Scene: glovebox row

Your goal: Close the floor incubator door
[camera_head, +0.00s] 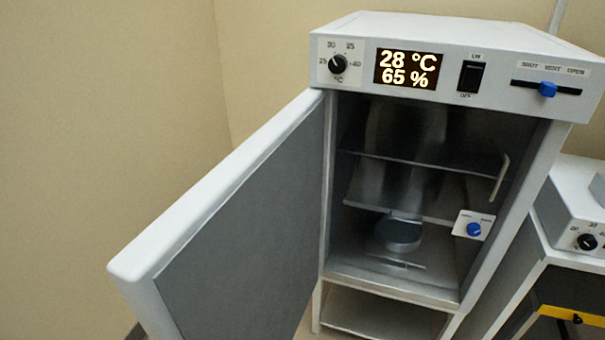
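The floor incubator (450,25) is a white cabinet that stands right of the middle. Its door (245,220) is wide open, swung out to the left from the left side of the opening. Its grey inner face and white edge show, and the free edge is near the lower left. The opening shows metal shelves (400,205) and a round grey object (398,236) low inside. A light handle-shaped bar (500,178) stands at the right of the opening. Neither of my grippers is in view.
The front panel has a lit display (408,69) reading 28 °C and 65 %, a black dial (338,64), a switch (470,77) and a blue slider (547,89). A blue knob (474,230) sits at the opening's right. Another white unit (575,215) stands close on the right.

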